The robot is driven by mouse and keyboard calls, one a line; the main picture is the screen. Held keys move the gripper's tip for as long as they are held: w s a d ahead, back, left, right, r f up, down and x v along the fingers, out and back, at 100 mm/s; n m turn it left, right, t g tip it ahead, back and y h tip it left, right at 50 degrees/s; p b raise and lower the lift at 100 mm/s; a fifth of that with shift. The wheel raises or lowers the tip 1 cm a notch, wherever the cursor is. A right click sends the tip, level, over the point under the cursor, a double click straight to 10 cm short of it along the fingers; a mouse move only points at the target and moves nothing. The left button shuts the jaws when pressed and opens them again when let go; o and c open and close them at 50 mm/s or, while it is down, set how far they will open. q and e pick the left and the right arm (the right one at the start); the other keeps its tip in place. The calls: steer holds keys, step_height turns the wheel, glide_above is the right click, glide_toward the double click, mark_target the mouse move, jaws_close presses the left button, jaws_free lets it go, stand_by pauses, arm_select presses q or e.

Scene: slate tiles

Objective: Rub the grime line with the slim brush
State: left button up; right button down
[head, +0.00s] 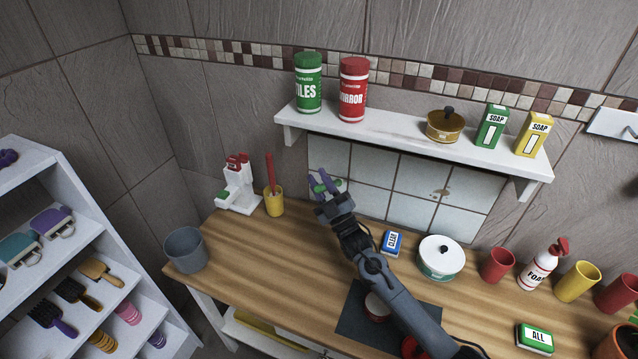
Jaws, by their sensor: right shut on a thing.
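My right gripper (318,190) is in front of the left end of the pale tile panel (365,172), under the white shelf. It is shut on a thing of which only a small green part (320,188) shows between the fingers. This is probably the slim brush; the gripper hides most of it. I cannot tell whether it touches the tiles. A brown stain (440,193) shows on the right part of the panel. I cannot make out a clear grime line; the gripper covers part of the panel's left end. My left gripper is not in view.
A yellow cup (274,204) with a red stick stands left of the gripper. A blue box (392,242) and a lidded white pot (441,257) stand to the right. The white shelf (390,127) overhangs the panel. The counter's left middle is clear.

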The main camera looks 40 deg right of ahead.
steer(key=shift+w+d+b, duration=0.3)
steer(key=shift+d+b, duration=0.05)
steer(key=shift+d, duration=0.25)
stand_by(0.7)
steer(key=shift+s+d+r+p, duration=0.1)
steer(key=shift+s+d+p, duration=0.3)
steer(key=shift+s+p, duration=0.35)
steer(key=shift+s+d+p, duration=0.15)
steer(key=shift+s+d, duration=0.1)
steer(key=shift+s, duration=0.3)
steer(key=shift+s+d+p, duration=0.15)
steer(key=shift+s+d, duration=0.05)
steer(key=shift+s, duration=0.3)
steer(key=shift+w+a+b, duration=0.3)
steer(key=shift+w, duration=0.3)
steer(key=shift+w+a+b, duration=0.25)
steer(key=shift+w+b, duration=0.1)
steer(key=shift+w, duration=0.25)
steer(key=shift+w+a+b, duration=0.3)
steer(key=shift+w, duration=0.3)
